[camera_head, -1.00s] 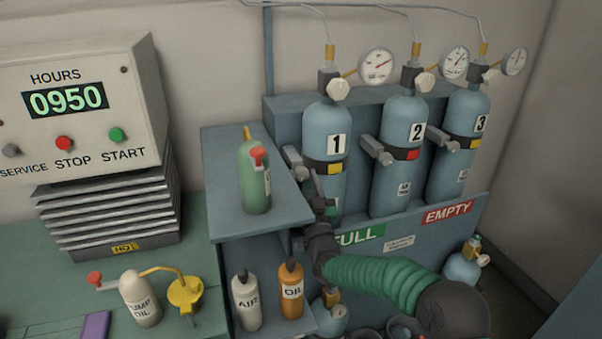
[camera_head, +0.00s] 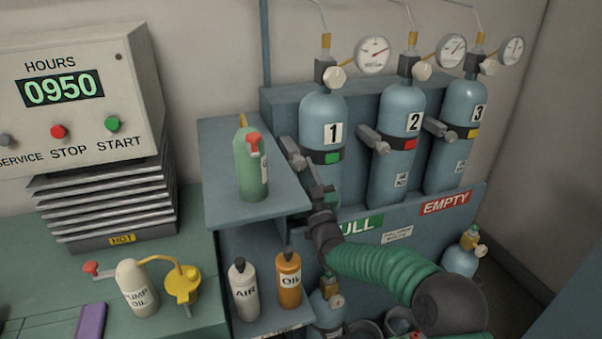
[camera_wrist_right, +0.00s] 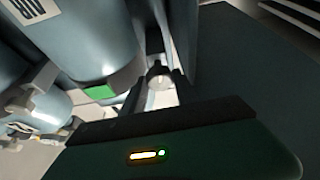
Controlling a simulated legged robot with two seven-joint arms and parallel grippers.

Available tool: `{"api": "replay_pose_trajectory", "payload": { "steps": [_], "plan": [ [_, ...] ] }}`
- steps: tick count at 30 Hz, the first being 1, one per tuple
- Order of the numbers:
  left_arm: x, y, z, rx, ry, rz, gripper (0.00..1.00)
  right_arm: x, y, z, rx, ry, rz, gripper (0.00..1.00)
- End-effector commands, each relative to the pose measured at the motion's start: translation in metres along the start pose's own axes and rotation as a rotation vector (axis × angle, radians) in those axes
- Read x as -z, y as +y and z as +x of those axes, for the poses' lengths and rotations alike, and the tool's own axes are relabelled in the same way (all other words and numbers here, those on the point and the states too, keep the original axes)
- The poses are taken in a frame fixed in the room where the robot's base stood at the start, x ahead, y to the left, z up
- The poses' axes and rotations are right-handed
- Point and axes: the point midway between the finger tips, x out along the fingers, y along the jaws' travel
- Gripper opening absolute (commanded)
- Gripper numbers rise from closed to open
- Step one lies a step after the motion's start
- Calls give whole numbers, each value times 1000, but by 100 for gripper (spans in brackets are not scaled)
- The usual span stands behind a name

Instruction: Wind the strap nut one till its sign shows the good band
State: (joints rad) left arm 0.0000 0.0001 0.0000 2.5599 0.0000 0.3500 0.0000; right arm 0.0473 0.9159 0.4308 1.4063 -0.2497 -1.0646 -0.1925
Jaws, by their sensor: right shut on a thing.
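Cylinder one (camera_head: 322,105) stands upright at the left of the rack with a dark strap around it. Its strap sign (camera_head: 332,158) is green; the green sign also shows in the right wrist view (camera_wrist_right: 101,92). Strap nut one (camera_head: 293,153) is a grey fitting at the strap's left side. My right gripper (camera_head: 311,172) reaches up to it from below and is shut on it. In the right wrist view the fingers (camera_wrist_right: 156,90) close around the pale nut (camera_wrist_right: 158,74). My left gripper is not in view.
Cylinder two (camera_head: 397,105) has a red sign and cylinder three (camera_head: 463,100) a yellow one. A green bottle (camera_head: 252,168) stands on the shelf close left of my gripper. AIR (camera_head: 244,292) and OIL (camera_head: 289,285) bottles stand below.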

Motion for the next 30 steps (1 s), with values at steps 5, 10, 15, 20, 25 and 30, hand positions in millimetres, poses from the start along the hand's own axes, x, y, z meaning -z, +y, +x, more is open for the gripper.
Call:
{"api": "replay_pose_trajectory", "payload": {
  "steps": [5, 10, 15, 20, 25, 30],
  "plan": [
    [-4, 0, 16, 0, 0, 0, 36, -8, 1, -3, 55, -8, -132, 0],
    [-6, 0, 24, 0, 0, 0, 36, -7, 2, -2, 108, -9, -261, 0],
    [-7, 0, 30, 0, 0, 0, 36, -6, 3, -2, 154, -10, -371, 0],
    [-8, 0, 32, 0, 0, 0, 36, -6, 3, -2, 187, -12, -446, 0],
    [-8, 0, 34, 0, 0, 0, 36, -6, 4, -2, 207, -13, -495, 0],
    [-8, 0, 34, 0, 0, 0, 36, -6, 4, -2, 214, -13, -514, 0]
  ]
}}
